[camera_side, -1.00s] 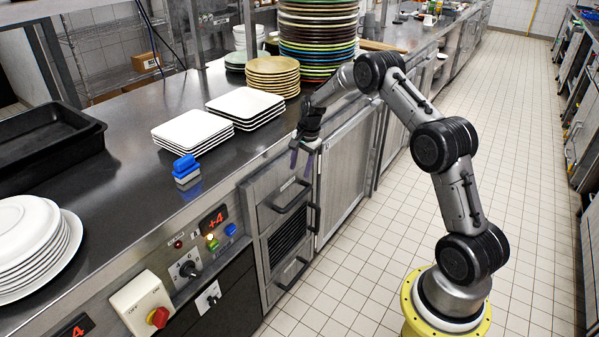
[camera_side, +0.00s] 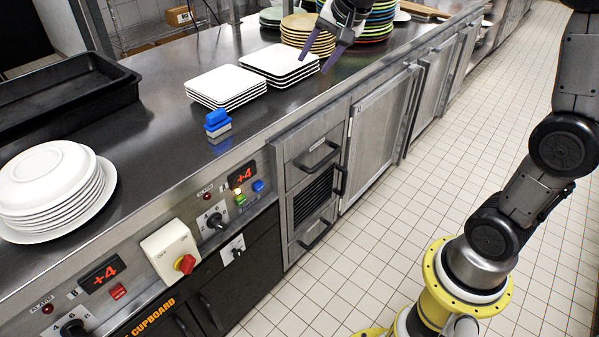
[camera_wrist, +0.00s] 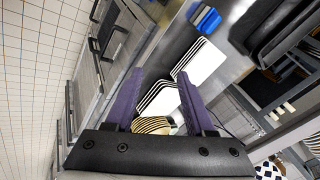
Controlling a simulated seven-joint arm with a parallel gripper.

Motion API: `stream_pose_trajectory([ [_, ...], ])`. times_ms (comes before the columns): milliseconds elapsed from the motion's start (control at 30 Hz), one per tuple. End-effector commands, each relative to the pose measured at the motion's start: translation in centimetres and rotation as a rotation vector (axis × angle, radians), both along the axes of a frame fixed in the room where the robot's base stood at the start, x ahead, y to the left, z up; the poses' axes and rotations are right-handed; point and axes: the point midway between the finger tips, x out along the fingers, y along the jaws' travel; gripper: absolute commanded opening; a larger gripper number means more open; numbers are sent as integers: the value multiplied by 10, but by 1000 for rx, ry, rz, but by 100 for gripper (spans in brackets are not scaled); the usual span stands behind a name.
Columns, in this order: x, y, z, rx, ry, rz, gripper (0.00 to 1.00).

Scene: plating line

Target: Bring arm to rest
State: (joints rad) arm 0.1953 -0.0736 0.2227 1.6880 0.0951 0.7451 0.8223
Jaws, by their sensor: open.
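My gripper (camera_side: 313,67) is open and empty in the side view, its two dark purple fingers pointing down and left. It shows near the right-hand stack of white square plates (camera_side: 279,64); its exact height above the counter I cannot tell. In the wrist view my gripper (camera_wrist: 160,73) has its purple fingers spread apart with nothing held between them. Square white plates (camera_wrist: 203,63) and tan round plates (camera_wrist: 152,125) show beyond the fingers. My upper arm runs out of the side view at the top.
The tiled floor (camera_side: 420,190) is clear beside my base.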

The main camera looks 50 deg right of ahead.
Motion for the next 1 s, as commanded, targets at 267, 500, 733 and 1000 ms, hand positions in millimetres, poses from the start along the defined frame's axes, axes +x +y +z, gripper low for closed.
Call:
stream_pose_trajectory([
  [267, -133, 60, 34, -182, -66, 333, 55],
  [500, -236, 76, -6, -365, -45, 638, 55],
  [733, -278, 73, -58, -469, 85, 877, 55],
  [1000, -278, 73, -56, -504, 88, 936, 55],
])
